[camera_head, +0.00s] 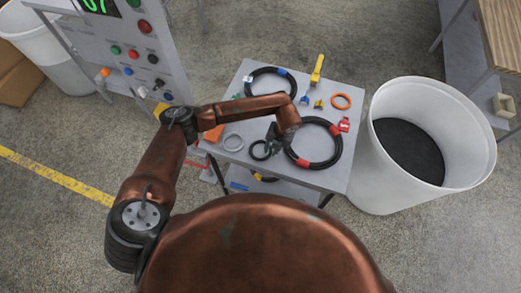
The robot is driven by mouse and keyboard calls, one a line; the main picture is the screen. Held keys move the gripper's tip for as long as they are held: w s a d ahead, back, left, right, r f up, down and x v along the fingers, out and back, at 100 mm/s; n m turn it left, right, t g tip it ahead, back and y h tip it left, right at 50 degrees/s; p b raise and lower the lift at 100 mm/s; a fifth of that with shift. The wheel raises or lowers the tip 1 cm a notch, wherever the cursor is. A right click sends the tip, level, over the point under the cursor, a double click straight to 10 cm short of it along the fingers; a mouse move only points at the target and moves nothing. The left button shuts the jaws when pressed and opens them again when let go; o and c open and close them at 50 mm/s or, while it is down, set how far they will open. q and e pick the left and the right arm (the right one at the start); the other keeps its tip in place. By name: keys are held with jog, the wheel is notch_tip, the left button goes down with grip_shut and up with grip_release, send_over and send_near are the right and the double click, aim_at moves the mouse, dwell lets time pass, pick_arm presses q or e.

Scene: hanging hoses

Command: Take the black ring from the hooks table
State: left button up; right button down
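The grey table (345,97) stands ahead of me. A small black ring (253,156) lies flat on it near the front edge, right of a grey-white ring (233,142). My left arm reaches in from the left over the table. My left gripper (272,144) points down just to the right of the black ring, close to it. Its fingers are dark and small, so I cannot tell whether they are open or touch the ring. My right gripper is not in view.
Two black hoses lie on the table, one at the back (251,76) and one at the front right (341,147). An orange ring (341,101) and small coloured fittings lie between. A white bin (458,130) stands right; a control panel (133,47) stands left.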

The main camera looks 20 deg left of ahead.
pick_arm(q)
jog(key=shift+a+f, duration=0.15)
jog(key=shift+f, duration=0.7)
jog(key=shift+c, duration=0.3)
grip_shut()
jog(key=shift+r, duration=0.1)
